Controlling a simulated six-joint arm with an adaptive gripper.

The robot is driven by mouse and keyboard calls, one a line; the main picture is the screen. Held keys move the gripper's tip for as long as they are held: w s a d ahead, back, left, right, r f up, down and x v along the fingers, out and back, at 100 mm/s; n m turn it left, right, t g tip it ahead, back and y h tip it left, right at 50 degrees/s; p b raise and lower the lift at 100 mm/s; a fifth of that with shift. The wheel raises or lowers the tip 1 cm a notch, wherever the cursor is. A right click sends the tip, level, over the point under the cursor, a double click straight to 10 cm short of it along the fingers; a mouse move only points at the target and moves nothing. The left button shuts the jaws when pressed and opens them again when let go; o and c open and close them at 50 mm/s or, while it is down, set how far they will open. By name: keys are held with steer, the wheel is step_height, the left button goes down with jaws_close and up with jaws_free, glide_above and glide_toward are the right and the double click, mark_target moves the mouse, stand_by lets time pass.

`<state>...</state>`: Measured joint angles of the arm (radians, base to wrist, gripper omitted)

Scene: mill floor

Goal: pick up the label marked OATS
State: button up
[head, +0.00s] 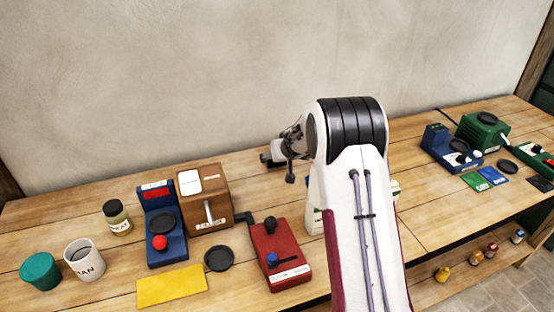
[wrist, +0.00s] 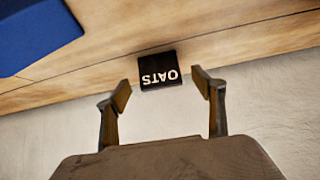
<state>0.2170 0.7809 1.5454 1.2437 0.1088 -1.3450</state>
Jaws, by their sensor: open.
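The OATS label (wrist: 160,72) is a small black square with white letters, upside down in the wrist view. It is on the wood near the edge by the pale wall. My gripper (wrist: 161,89) is open, with one finger to each side of the label in that view and nothing held. I cannot tell how far the fingertips are above the wood. In the head view I cannot make out the OATS label for sure, and my arm covers part of the bench.
A blue block (wrist: 35,35) is at the upper left in the wrist view. On the bench stand a blue scale (head: 165,238), a wooden box (head: 222,195), a red device (head: 280,258) and a white mug (head: 84,260). A yellow card (head: 172,286) lies in front.

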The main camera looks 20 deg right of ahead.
mark_target(277, 165)
steer(key=shift+x, duration=2.4)
steer(key=shift+s+f, duration=0.15)
steer(key=c, duration=1.2)
